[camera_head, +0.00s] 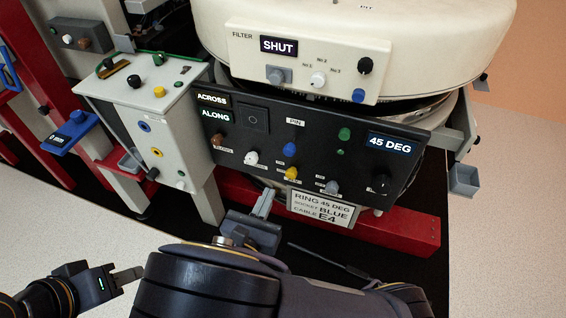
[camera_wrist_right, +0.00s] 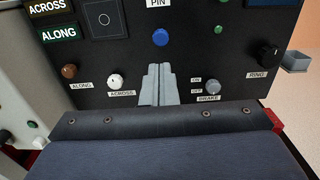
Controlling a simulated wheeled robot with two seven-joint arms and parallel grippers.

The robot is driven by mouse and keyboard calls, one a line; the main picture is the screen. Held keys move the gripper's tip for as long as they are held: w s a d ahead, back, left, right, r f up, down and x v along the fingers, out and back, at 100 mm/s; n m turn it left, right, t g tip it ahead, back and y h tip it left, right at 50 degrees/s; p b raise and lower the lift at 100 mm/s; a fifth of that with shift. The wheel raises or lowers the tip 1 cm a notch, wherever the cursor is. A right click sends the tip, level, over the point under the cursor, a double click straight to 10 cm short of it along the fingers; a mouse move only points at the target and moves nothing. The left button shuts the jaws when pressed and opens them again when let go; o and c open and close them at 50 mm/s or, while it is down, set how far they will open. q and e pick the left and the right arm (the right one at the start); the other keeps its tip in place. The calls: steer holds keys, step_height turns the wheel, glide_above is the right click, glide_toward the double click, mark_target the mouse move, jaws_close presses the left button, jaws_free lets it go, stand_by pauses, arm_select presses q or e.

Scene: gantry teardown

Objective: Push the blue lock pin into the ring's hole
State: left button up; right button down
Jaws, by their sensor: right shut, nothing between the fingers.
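A blue round knob (camera_head: 290,149) sits under the PIN label on the black control panel (camera_head: 240,150). It also shows in the right wrist view (camera_wrist_right: 160,37), just beyond my fingertips. My right gripper (camera_head: 266,194) is shut and empty, below the panel in the head view. In the right wrist view its fingers (camera_wrist_right: 158,68) point up towards the blue knob, with a visible gap in the picture. My left gripper (camera_head: 136,273) is at the lower left, away from the panel; its finger opening is unclear. I cannot make out the ring's hole.
The panel carries a yellow knob (camera_head: 291,173), a white knob (camera_head: 251,157), a grey BRAKE knob (camera_head: 332,187) and a black RING knob (camera_head: 381,183). The display (camera_head: 390,145) reads 45 DEG. A grey control box (camera_head: 150,110) stands left. A red beam (camera_head: 400,226) runs below.

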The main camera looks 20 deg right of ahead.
mark_target(288, 153)
steer(key=b+x, duration=0.2)
steer(key=x, duration=0.9)
steer(key=shift+s+f, duration=0.1)
steer(key=x, duration=0.3)
steer(key=shift+d, duration=0.1)
